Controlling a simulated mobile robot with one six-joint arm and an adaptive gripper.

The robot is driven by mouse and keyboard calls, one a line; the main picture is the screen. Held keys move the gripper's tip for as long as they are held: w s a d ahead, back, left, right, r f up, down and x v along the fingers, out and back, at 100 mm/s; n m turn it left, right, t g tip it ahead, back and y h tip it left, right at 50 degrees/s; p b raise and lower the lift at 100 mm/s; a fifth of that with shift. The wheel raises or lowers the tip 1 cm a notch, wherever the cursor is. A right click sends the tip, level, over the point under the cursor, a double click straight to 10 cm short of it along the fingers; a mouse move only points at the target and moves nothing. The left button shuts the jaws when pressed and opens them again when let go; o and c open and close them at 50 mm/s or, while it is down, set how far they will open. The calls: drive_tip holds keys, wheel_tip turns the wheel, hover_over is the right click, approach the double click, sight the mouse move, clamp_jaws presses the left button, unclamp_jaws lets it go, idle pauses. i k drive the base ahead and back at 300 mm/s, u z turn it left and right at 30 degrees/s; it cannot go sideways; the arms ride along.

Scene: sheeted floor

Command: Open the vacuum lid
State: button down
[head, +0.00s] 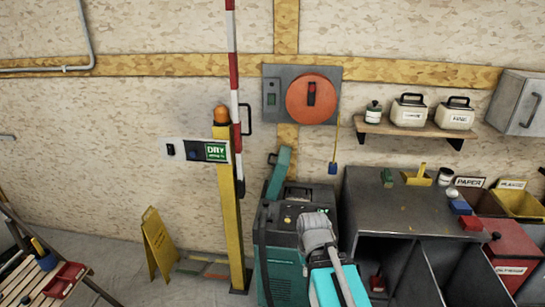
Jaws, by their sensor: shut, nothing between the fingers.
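A teal and black machine (279,264), which looks like the vacuum, stands on the floor against the wall near the middle of the head view. Its dark top (282,216) has small light and yellow details. A teal upright piece (279,172) rises at its back left. I cannot tell which part is the lid, or whether it is open or shut. My grey and teal arm (328,285) comes up from the bottom edge and covers the machine's right side. Its grey joint (317,231) overlaps the machine's top right. I cannot make out my gripper's fingers.
A grey bench (398,207) with open bays stands close on the right. A yellow post (231,222) stands to the left, with a yellow floor sign (159,245) beyond it. A wooden rack (25,284) is at the lower left. Bare floor shows between rack and post.

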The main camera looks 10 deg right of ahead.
sight(282, 165)
drive_tip(key=z, duration=0.2)
drive_tip(key=i, duration=1.3)
drive_tip(key=u, duration=0.35)
